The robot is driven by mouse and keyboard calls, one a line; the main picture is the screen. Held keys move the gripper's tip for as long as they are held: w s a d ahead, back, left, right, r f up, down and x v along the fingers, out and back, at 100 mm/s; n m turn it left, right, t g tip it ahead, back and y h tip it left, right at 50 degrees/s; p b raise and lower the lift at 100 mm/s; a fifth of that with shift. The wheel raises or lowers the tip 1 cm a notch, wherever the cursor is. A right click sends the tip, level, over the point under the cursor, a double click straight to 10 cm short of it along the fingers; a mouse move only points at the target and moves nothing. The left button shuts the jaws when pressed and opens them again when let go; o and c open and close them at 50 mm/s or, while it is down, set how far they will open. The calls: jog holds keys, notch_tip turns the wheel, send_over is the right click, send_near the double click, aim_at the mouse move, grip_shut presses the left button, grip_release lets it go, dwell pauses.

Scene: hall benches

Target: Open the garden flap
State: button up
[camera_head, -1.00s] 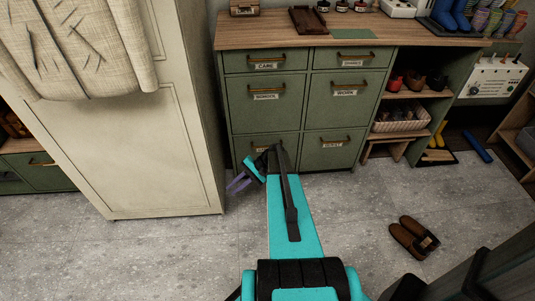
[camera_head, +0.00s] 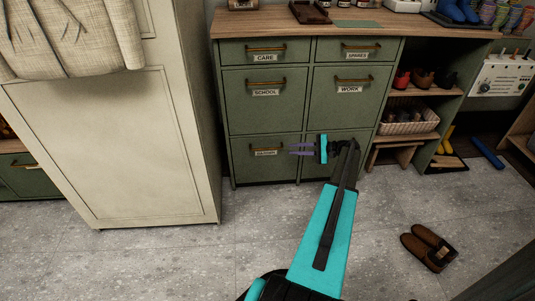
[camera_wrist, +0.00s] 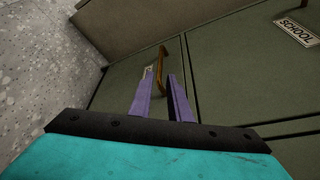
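The lower left green flap (camera_head: 266,170) of the cabinet is closed; its small label is too blurred to read surely. Its brass bar handle (camera_head: 268,149) runs across the front near the top. My gripper (camera_head: 291,149) is at the right end of this handle, with its two purple fingers pointing left. In the wrist view the fingers (camera_wrist: 160,76) stand apart, and the handle (camera_wrist: 161,62) shows just beyond and between their tips. Nothing is gripped; I cannot tell whether a finger touches the handle.
My arm crosses the lower right front. A tall cream cabinet (camera_head: 130,150) stands close on the left. Brown slippers (camera_head: 429,247) lie on the floor at right. Floor before the flap is clear.

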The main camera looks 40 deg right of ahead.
aim_at(265, 149)
jog(key=shift+d, duration=0.1)
dwell(0.3)
jog(key=b+x, duration=0.3)
jog(key=x, duration=1)
jog(key=shift+w+b, duration=0.4)
grip_shut()
